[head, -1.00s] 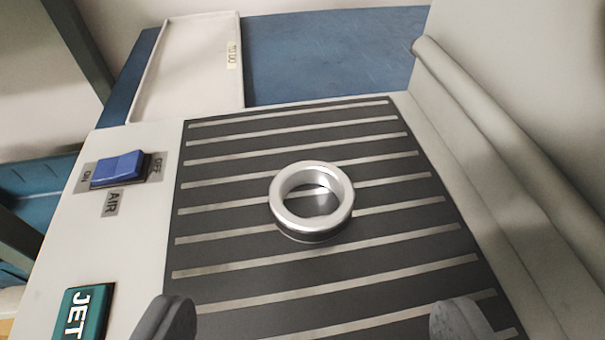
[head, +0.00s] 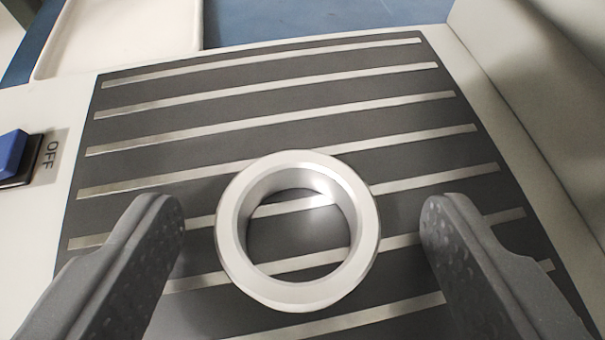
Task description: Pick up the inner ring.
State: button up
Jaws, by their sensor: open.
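The inner ring (head: 234,255) is a shiny silver metal ring with a wide round hole. It sits on a dark plate (head: 270,100) with light metal stripes. My gripper (head: 302,222) is open, with one dark finger to the left of the ring and one to the right. Both fingertips are apart from the ring, with a visible gap on each side. The stripes show through the ring's hole. The ring's lower outer side is mostly hidden under its rim from this angle.
A blue switch (head: 13,155) marked OFF is on the pale panel at the left. A pale tray (head: 120,35) lies at the back left on a blue surface (head: 320,18). A pale raised wall (head: 540,110) runs along the right. The striped plate behind the ring is clear.

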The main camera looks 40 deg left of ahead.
aim_at(306, 297)
jog(key=c, duration=1.2)
jog(key=shift+r+p, duration=0.3)
jog(key=shift+r, duration=0.25)
notch_tip(306, 297, up, 3)
jog(key=shift+f+p, duration=0.1)
jog(key=shift+p, duration=0.6)
jog(key=s+a, duration=0.1)
jog(key=s, duration=0.4)
jog(key=s+a, duration=0.1)
jog(key=s, duration=0.4)
jog(key=s+a+r+p, duration=0.1)
jog(key=s, duration=0.4)
jog(key=shift+s, duration=0.35)
jog(key=w+d+m+t+h, duration=0.1)
jog(key=w+d+m+h, duration=0.1)
jog(key=d, duration=0.3)
jog(key=w+d+m+t+h, duration=0.1)
jog(key=w+d+m+h, duration=0.1)
jog(key=d+m+h, duration=0.1)
jog(key=w+d+m+t+h, duration=0.1)
jog(key=w+d+m+h, duration=0.1)
jog(key=d, duration=0.4)
jog(key=shift+w+d+f+m+t+h, duration=0.15)
jog(key=shift+w+d+m+t+h, duration=0.2)
jog(key=shift+m+h, duration=0.4)
jog(key=shift+w+d+m, duration=0.1)
jog(key=shift+d+m, duration=0.15)
jog(key=shift+d, duration=0.05)
